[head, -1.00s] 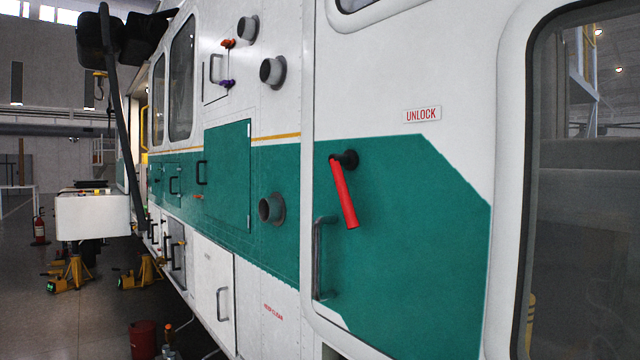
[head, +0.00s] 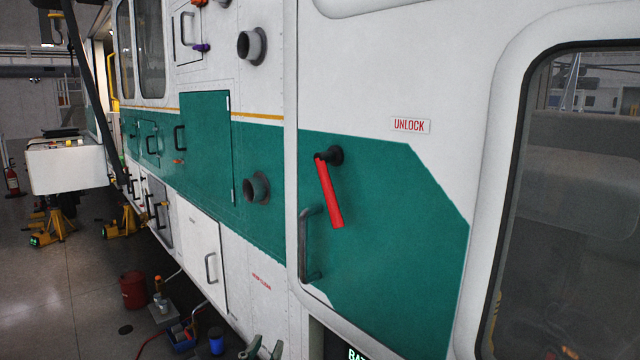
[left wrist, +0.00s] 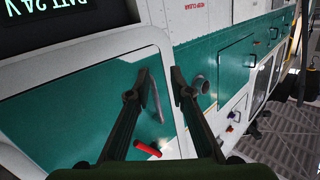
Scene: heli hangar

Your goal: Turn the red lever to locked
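The red lever (head: 329,190) sits on a dark pivot on the green part of the helicopter door. It hangs down, its lower end tilted slightly right. A label reading UNLOCK (head: 409,125) is above it to the right. In the left wrist view the lever (left wrist: 148,149) shows small near the bottom, partly hidden by my gripper. My left gripper (head: 264,349) shows only its fingertips at the bottom edge of the head view, below the lever and apart from it. In the left wrist view its fingers (left wrist: 158,73) are spread with nothing between them. My right gripper is not seen.
A grey door handle (head: 307,245) stands out just left of the lever. Round grey ports (head: 256,188) stick out of the fuselage farther left. A red bucket (head: 133,290) and a blue tray (head: 182,339) are on the floor at lower left.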

